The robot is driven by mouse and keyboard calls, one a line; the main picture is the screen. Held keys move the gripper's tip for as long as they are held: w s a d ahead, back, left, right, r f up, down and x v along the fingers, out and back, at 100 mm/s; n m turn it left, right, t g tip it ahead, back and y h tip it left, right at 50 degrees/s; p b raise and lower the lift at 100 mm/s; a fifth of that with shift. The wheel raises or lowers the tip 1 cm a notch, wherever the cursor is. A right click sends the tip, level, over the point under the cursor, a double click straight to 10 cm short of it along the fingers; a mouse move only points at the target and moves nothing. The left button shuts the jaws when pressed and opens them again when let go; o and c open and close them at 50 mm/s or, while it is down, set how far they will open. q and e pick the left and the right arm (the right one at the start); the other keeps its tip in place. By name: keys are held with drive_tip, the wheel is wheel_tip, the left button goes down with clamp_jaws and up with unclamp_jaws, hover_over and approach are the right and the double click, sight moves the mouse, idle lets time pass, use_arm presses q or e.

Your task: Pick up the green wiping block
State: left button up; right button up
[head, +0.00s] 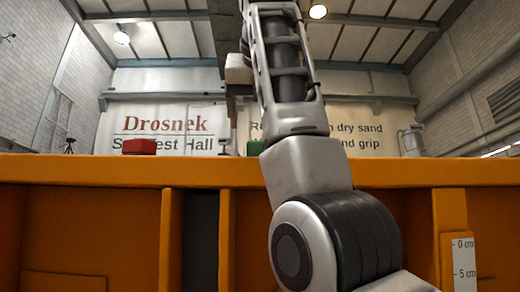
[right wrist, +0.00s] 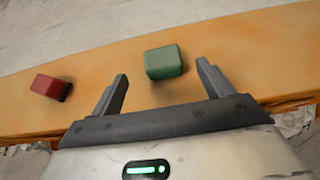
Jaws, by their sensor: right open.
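The green wiping block (right wrist: 164,62) lies on the orange ledge (right wrist: 220,42) in the right wrist view. In the head view only a small part of the green block (head: 255,148) shows beside my right arm, which hides the rest. My right gripper (right wrist: 161,75) is open and empty. Its two fingers point toward the ledge, with the green block ahead of and between the fingertips. My left gripper is in neither view.
A red block (head: 139,146) sits on the same ledge, left of the green one; it also shows in the right wrist view (right wrist: 47,86). The orange wall (head: 90,172) spans the head view. A centimetre scale (head: 464,262) is on its right. Pale sand lies beyond the ledge.

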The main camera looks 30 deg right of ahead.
sight(254, 148)
drive_tip(key=p+x, duration=0.1)
drive_tip(key=x, duration=0.2)
drive_tip(key=shift+r, duration=0.2)
drive_tip(key=shift+w+d+f, duration=0.15)
drive_tip(key=shift+w+f, duration=0.05)
drive_tip(key=shift+w, duration=0.05)
drive_tip(key=shift+w+d+f+p, duration=0.15)
drive_tip(key=shift+w+d+p, duration=0.2)
drive_tip(key=shift+p, duration=0.2)
drive_tip(key=p+x, duration=0.2)
drive_tip(key=x, duration=0.1)
drive_tip(key=shift+w+d+f, duration=0.1)
drive_tip(key=shift+w+d, duration=0.1)
drive_tip(key=shift+w, duration=0.05)
drive_tip(key=shift+w+d+f, duration=0.15)
drive_tip(key=shift+w+f, duration=0.15)
drive_tip(key=shift+w, duration=0.05)
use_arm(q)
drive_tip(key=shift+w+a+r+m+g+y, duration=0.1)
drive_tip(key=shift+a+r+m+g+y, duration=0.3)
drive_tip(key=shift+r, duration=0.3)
use_arm(e)
drive_tip(key=c, duration=1.1)
